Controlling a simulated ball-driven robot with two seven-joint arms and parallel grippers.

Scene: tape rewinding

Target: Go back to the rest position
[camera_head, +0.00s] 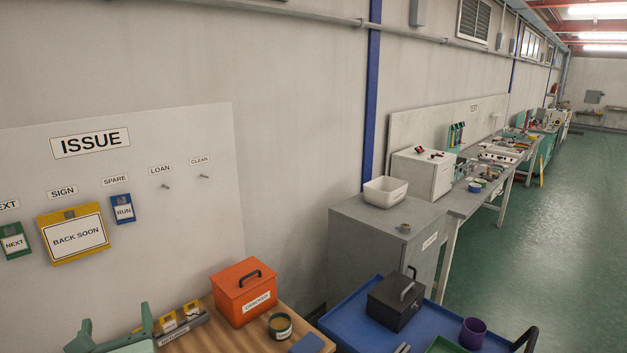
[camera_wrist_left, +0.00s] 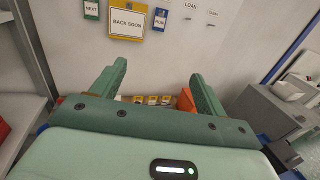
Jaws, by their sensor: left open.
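My left gripper (camera_head: 118,334) is at the bottom left of the head view, its green fingers spread apart with nothing between them. In the left wrist view the same gripper (camera_wrist_left: 156,84) is open and empty, facing the wall board and the wooden bench below it. The fingers are apart from the signs hanging on the board: a yellow BACK SOON sign (camera_head: 75,235), a green NEXT sign (camera_head: 14,241) and a blue RUN sign (camera_head: 123,209). My right gripper is not in view.
An orange box (camera_head: 243,291) and a round tin (camera_head: 280,326) stand on the wooden bench (camera_head: 207,338). A blue cart (camera_head: 350,322) carries a dark box (camera_head: 394,302) and a purple cup (camera_head: 472,333). A grey cabinet (camera_head: 372,247) stands behind. The green floor (camera_head: 560,230) at right is clear.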

